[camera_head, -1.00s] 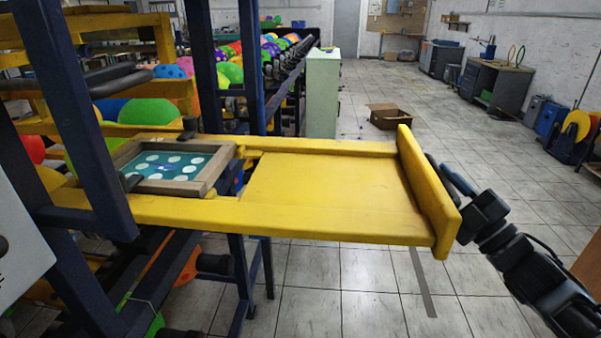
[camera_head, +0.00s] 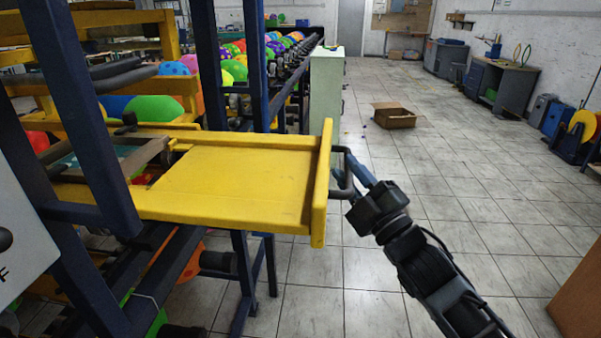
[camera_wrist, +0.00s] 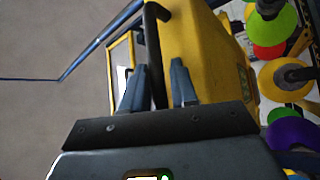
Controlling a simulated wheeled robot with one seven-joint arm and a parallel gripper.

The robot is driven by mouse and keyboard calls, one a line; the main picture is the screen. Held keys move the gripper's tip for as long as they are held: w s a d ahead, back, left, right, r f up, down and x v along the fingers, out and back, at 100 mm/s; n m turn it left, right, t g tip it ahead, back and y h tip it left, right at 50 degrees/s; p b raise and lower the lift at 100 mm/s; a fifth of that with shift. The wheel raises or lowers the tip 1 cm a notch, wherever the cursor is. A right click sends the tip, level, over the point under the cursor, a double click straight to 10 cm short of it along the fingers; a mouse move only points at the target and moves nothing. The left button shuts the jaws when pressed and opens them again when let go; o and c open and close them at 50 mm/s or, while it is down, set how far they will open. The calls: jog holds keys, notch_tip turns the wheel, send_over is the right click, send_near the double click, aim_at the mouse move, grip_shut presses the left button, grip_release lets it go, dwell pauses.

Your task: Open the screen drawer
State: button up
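The yellow screen drawer (camera_head: 235,178) sticks out to the right from the blue and yellow frame. Its front panel (camera_head: 321,185) faces my arm. The wood-framed green screen (camera_head: 122,160) lies at its inner end, partly hidden behind a blue post. A dark handle (camera_head: 347,160) is on the front panel. My gripper (camera_head: 350,183) is at this handle. In the wrist view the black handle (camera_wrist: 157,50) runs between the two blue-grey fingers of my gripper (camera_wrist: 160,75), which are close on both sides of it. The actual finger contact is hard to see.
A pale green cabinet (camera_head: 326,90) stands behind the drawer. An open cardboard box (camera_head: 394,117) lies on the floor beyond. The tiled floor right of the drawer is largely clear.

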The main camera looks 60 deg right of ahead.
aim_at(311, 189)
jog(key=w+a+b, duration=0.1)
jog(key=w, duration=0.2)
jog(key=w+a+b, duration=0.1)
jog(key=w, duration=0.1)
jog(key=w+a, duration=0.1)
jog(key=w, duration=0.2)
jog(key=shift+w+b, duration=0.35)
jog(key=shift+b, duration=0.05)
jog(key=shift+a+f, duration=0.1)
jog(key=shift+b+v, duration=0.7)
jog(key=shift+v, duration=0.15)
jog(key=shift+b+v, duration=2.5)
jog(key=shift+v, duration=1.1)
